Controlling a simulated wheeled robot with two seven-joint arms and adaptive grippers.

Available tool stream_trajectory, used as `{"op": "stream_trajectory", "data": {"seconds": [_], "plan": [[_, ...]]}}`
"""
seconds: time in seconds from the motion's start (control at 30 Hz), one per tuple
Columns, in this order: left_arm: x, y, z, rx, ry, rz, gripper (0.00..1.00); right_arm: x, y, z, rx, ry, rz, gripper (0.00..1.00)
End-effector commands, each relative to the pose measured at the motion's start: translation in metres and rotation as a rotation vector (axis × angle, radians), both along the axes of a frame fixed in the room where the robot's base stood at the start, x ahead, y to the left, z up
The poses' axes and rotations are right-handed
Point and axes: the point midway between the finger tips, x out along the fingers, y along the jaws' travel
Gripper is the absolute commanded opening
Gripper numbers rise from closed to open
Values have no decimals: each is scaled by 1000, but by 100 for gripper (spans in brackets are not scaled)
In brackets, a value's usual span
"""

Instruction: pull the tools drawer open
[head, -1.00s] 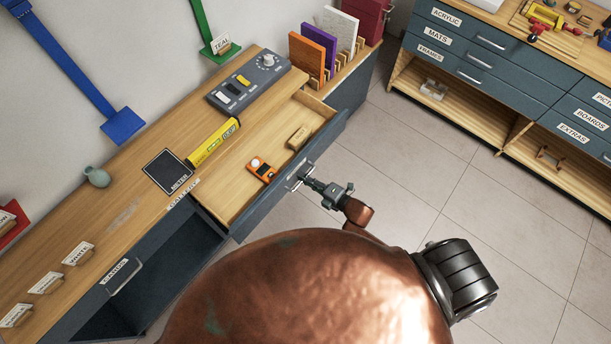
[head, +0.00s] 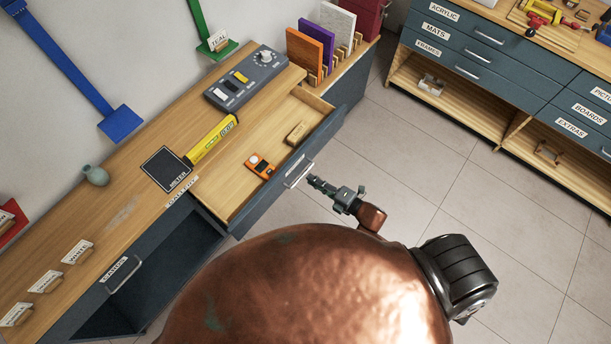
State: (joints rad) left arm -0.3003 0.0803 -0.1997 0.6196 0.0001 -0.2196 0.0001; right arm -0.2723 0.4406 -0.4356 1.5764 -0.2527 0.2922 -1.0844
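A drawer (head: 233,190) in the bench at left stands pulled out, its wooden inside showing. Its dark front (head: 325,137) carries a metal handle (head: 298,174). No name can be read on that front from above, so I cannot confirm it is the tools drawer. An orange device (head: 260,167) and a small wooden block (head: 297,132) lie inside. My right gripper (head: 314,181) is just right of the handle, apart from it, with nothing seen in it. Its fingers are too small to tell open from shut. My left gripper is not in view.
An open-fronted bay (head: 150,275) is left of the drawer. Tiled floor (head: 420,170) is clear towards the drawer cabinet (head: 520,85) at right.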

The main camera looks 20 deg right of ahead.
Motion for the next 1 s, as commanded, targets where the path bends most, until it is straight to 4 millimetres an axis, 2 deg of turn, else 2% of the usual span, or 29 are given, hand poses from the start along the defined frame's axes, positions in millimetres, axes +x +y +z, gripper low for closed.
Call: {"op": "stream_trajectory", "data": {"seconds": [0.1,0.33,0.5,1.0], "plan": [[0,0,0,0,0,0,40,-23,-13,4,0,3,-2,15],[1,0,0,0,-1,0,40,-50,-28,11,0,1,-1,15],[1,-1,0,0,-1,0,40,-56,-31,13,1,0,0,15],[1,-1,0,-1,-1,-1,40,-56,-31,13,1,0,0,15]]}}
